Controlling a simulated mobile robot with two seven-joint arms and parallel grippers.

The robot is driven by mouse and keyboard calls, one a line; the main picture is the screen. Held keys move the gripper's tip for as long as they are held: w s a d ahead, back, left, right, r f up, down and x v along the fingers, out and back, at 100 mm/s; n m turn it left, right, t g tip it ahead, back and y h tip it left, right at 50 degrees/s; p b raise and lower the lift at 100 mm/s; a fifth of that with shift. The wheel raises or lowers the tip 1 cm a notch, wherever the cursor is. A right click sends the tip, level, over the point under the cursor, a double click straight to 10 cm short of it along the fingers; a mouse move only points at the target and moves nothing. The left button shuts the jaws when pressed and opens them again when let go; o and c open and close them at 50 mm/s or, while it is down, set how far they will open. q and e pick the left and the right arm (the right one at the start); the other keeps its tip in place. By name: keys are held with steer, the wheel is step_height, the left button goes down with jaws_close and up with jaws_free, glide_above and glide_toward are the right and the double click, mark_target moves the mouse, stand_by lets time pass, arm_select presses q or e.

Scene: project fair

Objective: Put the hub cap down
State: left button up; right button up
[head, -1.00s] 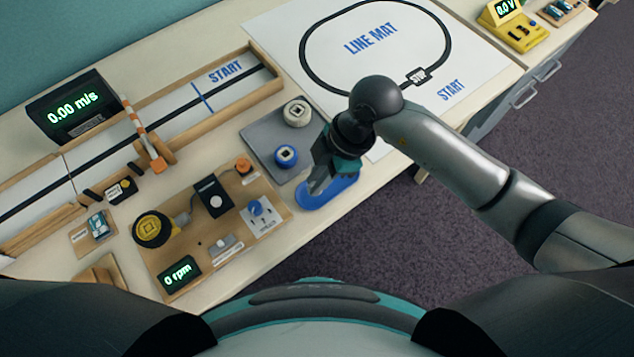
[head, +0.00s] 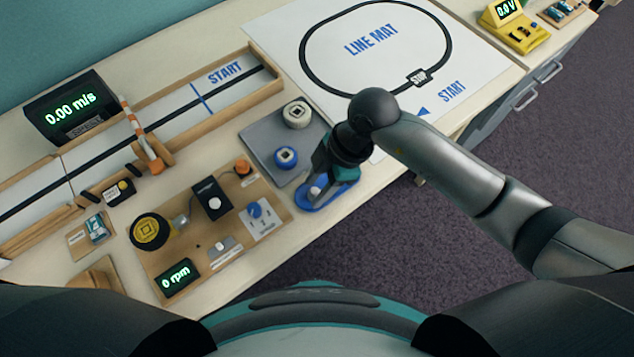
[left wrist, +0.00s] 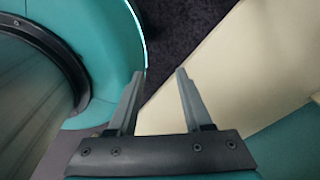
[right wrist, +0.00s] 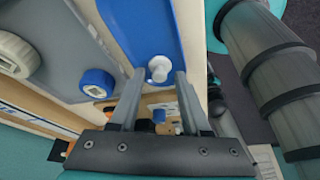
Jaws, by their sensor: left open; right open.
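A small pale, round-topped piece, which looks like the hub cap (head: 314,191), rests on the blue tray (head: 342,194) at the table's front edge. In the right wrist view the hub cap (right wrist: 159,68) stands on the bare blue tray (right wrist: 146,28), just beyond and between my fingertips. My right gripper (head: 320,182) is open over the tray; in its wrist view the right gripper (right wrist: 160,76) has nothing clamped in its fingers. My left gripper (left wrist: 157,72) is open and empty, and out of the head view.
A grey tray (head: 262,135) beside the blue one holds a white wheel (head: 297,114) and a blue wheel (head: 286,157). A wooden board (head: 190,258) with a motor, switches and rpm display lies left. The line mat (head: 400,75) lies behind right. Floor is open in front.

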arm_select(q)
steer(key=r+p, duration=0.1)
steer(key=d+r+p, duration=0.1)
steer(key=s+r+p, duration=0.1)
steer(key=shift+d+r, duration=0.15)
steer(key=shift+d, duration=0.05)
arm_select(e)
steer(key=v, duration=1.2)
arm_select(q)
steer(key=shift+a, duration=0.1)
arm_select(e)
steer(key=shift+r, duration=0.1)
